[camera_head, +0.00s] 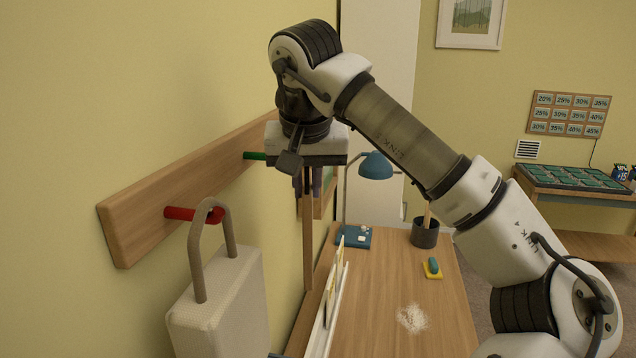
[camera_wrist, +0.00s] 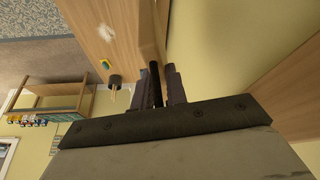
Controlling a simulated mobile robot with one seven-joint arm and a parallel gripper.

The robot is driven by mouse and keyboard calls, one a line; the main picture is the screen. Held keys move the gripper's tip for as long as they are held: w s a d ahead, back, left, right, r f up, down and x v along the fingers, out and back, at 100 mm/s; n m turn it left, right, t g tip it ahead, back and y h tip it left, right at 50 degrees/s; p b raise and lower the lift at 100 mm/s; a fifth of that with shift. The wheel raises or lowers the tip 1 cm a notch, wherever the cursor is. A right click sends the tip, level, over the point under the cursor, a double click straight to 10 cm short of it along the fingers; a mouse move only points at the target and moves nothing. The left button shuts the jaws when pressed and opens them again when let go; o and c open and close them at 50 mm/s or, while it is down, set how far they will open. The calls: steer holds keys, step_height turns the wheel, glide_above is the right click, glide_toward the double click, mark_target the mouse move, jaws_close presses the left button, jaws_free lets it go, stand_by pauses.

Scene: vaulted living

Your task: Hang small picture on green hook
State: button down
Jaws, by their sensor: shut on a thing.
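The green hook (camera_head: 255,156) sticks out of a wooden rail on the left wall, in the head view. My gripper (camera_head: 308,182) points down just right of the hook's visible end. It is shut on a thin brown wooden piece (camera_head: 307,240), which appears to be the small picture seen edge-on and hanging upright below the fingers. The picture's face is turned from view. In the wrist view, my fingers (camera_wrist: 155,92) close around a dark narrow part, with the blurred brown frame (camera_wrist: 150,30) beyond. The hook cannot be made out there, and any contact with it is unclear.
A red hook (camera_head: 190,214) on the same rail (camera_head: 150,215) carries a light bag (camera_head: 222,300). Below stands a wooden desk (camera_head: 375,310) with a blue lamp (camera_head: 376,166), a dark pen cup (camera_head: 425,233) and a white rack (camera_head: 328,318) along the wall.

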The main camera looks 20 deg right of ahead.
steer(key=w+a+f, duration=0.1)
steer(key=w+a, duration=0.2)
steer(key=a, duration=0.2)
steer(key=shift+w, duration=0.15)
stand_by(0.5)
